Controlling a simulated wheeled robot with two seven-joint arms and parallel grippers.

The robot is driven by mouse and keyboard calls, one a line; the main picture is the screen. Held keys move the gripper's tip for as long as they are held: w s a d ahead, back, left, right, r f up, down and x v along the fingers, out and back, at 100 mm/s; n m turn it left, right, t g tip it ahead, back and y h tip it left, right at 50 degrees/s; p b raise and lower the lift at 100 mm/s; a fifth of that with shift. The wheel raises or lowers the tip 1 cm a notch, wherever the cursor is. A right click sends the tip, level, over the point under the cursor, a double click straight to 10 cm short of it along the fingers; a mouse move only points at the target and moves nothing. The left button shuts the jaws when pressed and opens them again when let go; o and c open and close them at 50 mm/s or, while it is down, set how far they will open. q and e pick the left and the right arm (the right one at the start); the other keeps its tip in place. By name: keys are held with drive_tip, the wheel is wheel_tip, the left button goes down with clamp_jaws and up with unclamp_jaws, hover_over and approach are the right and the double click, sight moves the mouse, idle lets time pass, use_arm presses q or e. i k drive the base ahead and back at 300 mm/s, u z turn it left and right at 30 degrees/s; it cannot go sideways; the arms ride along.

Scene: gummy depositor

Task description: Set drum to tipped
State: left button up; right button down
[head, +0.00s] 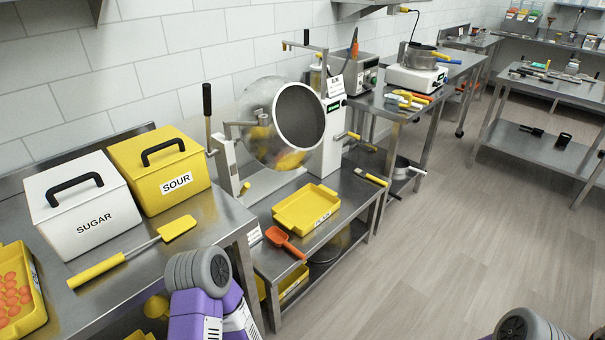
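A lever with a black handle (207,100) stands upright at the left of the frame. Another small dark handle (306,37) is above the drum. Only purple and grey parts of my arms show at the bottom; neither gripper's fingers are in view.
A yellow tray (306,209) and an orange scoop (284,242) lie on the low table before the drum. White SUGAR (85,228) and yellow SOUR (187,200) boxes and a yellow spatula (132,253) are on the left table. Open floor lies at right.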

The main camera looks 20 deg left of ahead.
sight(297, 116)
drive_tip(key=z, duration=1.1)
drive_tip(key=i, duration=1.25)
drive_tip(key=u, duration=4)
drive_tip(key=i, duration=0.15)
drive_tip(key=z, duration=0.25)
